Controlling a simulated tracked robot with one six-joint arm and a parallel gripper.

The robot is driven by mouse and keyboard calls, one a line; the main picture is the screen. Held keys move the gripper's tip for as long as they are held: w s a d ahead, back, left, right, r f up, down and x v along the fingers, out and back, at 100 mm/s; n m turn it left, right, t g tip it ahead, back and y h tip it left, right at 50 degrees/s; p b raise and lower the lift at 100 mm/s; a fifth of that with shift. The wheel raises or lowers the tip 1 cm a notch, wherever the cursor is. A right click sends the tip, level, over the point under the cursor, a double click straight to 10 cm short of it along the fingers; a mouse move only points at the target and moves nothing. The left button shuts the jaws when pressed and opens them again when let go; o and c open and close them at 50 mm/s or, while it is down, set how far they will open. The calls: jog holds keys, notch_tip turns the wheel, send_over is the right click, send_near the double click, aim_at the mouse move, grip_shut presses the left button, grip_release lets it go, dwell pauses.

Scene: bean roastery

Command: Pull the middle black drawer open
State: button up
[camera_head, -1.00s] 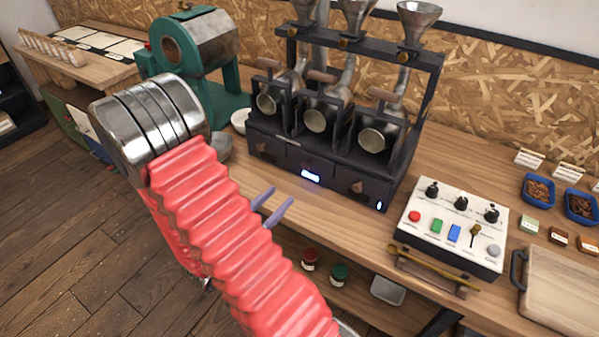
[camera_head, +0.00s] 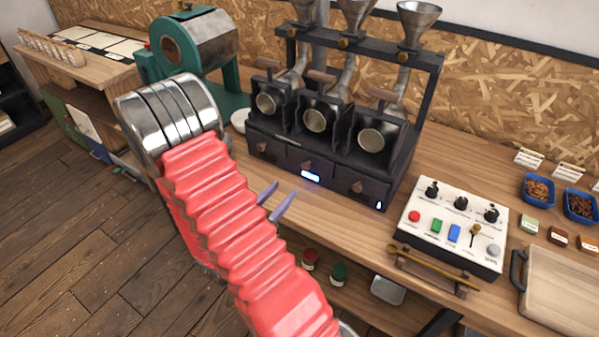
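The black machine (camera_head: 405,160) stands on the wooden bench with three dark drawer fronts side by side along its base. My red-sleeved arm hides the gripper's body.
A green roaster (camera_head: 170,50) stands left of the machine, with a white bowl (camera_head: 240,120) between them. A white control panel (camera_head: 455,228) sits to the right, with a wooden board (camera_head: 562,290) beyond it. Jars and a metal tin (camera_head: 387,290) are on the lower shelf.

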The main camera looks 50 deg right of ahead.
aim_at(304, 167)
jog(key=shift+w+d, duration=0.15)
jog(key=shift+d, duration=1.65)
jog(key=shift+w+d, duration=0.2)
jog(key=shift+d, duration=1.6)
jog(key=shift+w+d, duration=0.15)
jog(key=shift+d, duration=1.65)
jog(key=shift+c, duration=0.5)
grip_shut()
